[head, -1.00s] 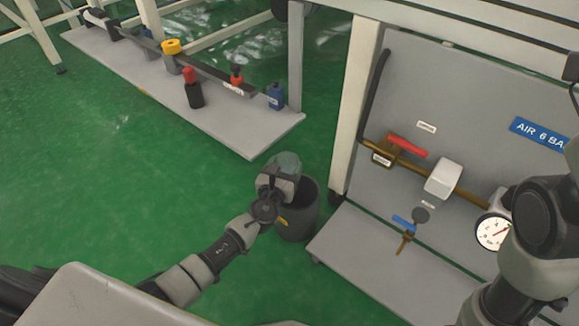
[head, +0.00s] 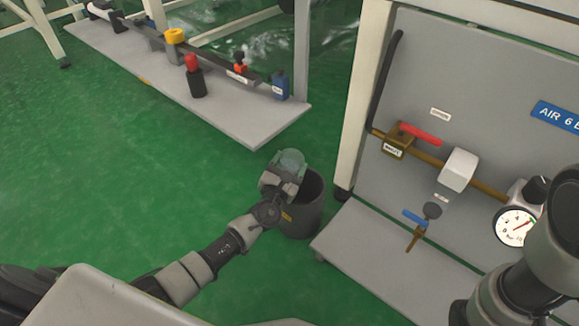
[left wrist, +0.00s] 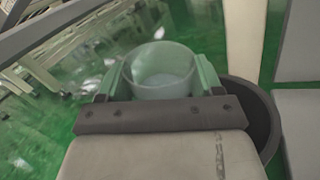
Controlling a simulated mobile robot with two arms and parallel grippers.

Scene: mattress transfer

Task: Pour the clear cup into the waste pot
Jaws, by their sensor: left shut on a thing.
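The clear cup (head: 291,161) is held in my left gripper (head: 284,172), near the back left rim of the waste pot. In the left wrist view the cup (left wrist: 163,70) sits between the two fingers, its mouth facing up toward the camera, with pale contents low inside. The waste pot (head: 304,213) is a dark grey bucket with a yellow label, standing on the green floor. Its dark rim (left wrist: 268,118) shows to the right of my gripper in the left wrist view. My right arm is at the right edge of the head view; its gripper is out of view.
A grey panel with a brown pipe (head: 478,183), valves and a gauge (head: 515,227) stands to the right. A grey shelf board (head: 375,260) lies at its foot, right of the pot. A low board (head: 245,122) with bottles is behind. Green floor is free to the left.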

